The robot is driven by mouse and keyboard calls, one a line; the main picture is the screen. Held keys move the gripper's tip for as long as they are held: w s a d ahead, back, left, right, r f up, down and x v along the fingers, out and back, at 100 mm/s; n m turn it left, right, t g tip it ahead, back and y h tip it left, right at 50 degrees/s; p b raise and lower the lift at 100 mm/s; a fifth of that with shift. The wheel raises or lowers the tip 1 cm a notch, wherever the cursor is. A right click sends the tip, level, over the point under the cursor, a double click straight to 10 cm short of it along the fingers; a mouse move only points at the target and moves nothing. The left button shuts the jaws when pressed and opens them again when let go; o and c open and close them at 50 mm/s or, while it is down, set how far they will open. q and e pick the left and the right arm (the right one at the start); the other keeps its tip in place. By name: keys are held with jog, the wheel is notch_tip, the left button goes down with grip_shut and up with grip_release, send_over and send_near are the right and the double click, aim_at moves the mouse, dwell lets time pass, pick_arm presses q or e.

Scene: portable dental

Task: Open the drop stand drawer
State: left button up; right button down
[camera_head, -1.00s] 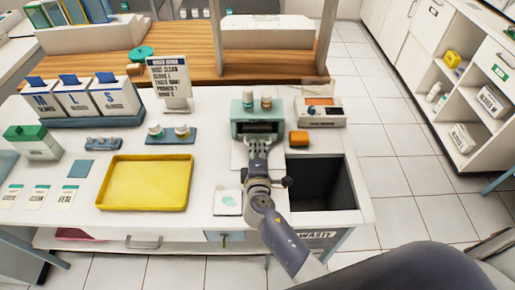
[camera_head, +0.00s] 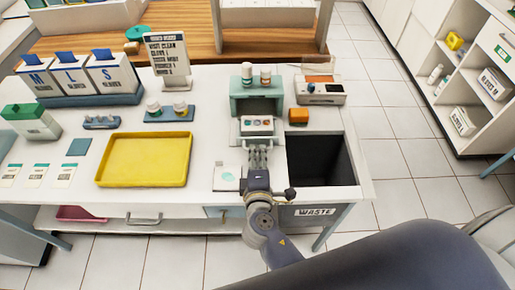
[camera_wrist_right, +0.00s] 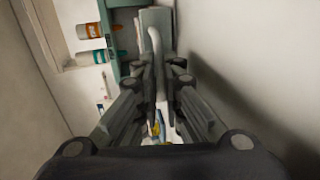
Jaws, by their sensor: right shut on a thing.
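The drop stand (camera_head: 244,86) is a teal box on the white table, with two small bottles with orange-brown and white parts on top. Its drawer (camera_head: 242,134) is slid out toward me, and small coloured things show inside it. My right gripper (camera_head: 257,148) is at the front of the drawer, shut on its handle. In the right wrist view the pale curved handle (camera_wrist_right: 156,42) runs down between the fingers of the right gripper (camera_wrist_right: 159,92). The gripper hides part of the drawer front. My left gripper is not in view.
A square waste opening (camera_head: 319,160) lies right of the gripper. An orange block (camera_head: 298,115) and a small device (camera_head: 320,90) stand right of the stand.

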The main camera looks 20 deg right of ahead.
jog(key=c, duration=2)
grip_release()
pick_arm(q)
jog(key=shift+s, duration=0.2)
pick_arm(e)
jog(key=v, duration=1.2)
